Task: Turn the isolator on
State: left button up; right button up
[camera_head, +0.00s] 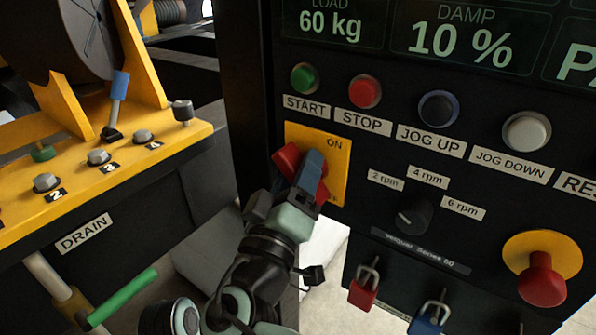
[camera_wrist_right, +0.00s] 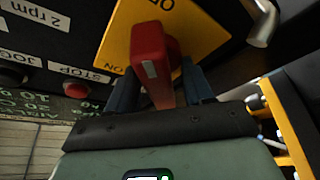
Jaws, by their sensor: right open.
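The isolator is a red handle (camera_head: 287,160) on a yellow plate (camera_head: 339,170) on the dark control panel. ON is printed at the plate's upper right in the head view. The handle slants from upper left to lower right there, with my gripper covering its middle. My right gripper (camera_head: 309,175) is at the handle, open. In the right wrist view, its blue fingers stand on either side of the red handle (camera_wrist_right: 151,62), which carries a pale mark near its end. Whether either finger touches the handle cannot be told. My left gripper is not in view.
Start (camera_head: 304,78) and stop (camera_head: 365,91) buttons sit just above the plate. A speed knob (camera_head: 414,215) and red emergency button (camera_head: 541,280) are to the right. Red (camera_head: 363,290) and blue (camera_head: 428,320) padlocks hang below. A yellow bench (camera_head: 110,170) stands left.

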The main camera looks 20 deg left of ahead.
grip_shut()
